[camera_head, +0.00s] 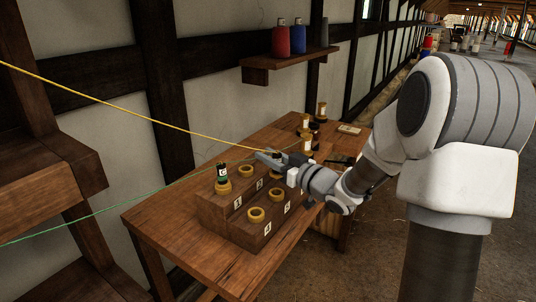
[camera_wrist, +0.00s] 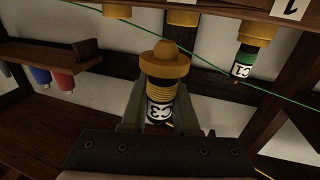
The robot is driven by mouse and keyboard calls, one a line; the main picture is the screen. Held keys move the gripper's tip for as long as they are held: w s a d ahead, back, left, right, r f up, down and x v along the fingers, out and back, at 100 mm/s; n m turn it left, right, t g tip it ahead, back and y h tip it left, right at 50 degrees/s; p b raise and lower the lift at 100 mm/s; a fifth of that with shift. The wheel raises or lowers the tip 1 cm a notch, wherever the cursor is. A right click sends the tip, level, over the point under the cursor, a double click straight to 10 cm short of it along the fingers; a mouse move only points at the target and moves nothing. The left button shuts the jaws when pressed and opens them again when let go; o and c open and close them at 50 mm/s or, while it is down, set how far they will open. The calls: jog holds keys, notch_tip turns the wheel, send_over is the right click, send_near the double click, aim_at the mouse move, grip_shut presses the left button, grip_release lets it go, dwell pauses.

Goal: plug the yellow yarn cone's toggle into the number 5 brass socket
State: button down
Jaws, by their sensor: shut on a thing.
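My gripper (camera_head: 268,156) is shut on a toggle (camera_wrist: 160,68), held in the air above the back of the stepped wooden block (camera_head: 236,228). In the wrist view the toggle has a brass-coloured tip, a ribbed collar and a label reading C3. The yellow yarn (camera_head: 120,112) runs taut from the upper left to my gripper. The block has brass sockets on two steps. An empty front socket (camera_head: 256,215) is above the plate marked 4. Another empty front socket (camera_head: 276,194) is above a small plate that seems to read 5. The yellow cone is not identifiable.
A green toggle (camera_head: 222,173) labelled C1 stands in the socket by plate 1, its green yarn (camera_head: 110,214) running left. Several other toggles stand at the table's back. Red and blue cones (camera_head: 281,40) sit on a wall shelf. The table (camera_head: 165,215) is clear left of the block.

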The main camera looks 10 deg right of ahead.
jog(key=shift+f+b, duration=1.45)
jog(key=shift+f, duration=0.75)
jog(key=shift+f+b, duration=0.45)
jog(key=shift+f, duration=0.1)
jog(key=c, duration=0.9)
grip_release()
jog(key=shift+c, duration=0.2)
jog(key=p+v, duration=0.1)
jog(key=v, duration=1)
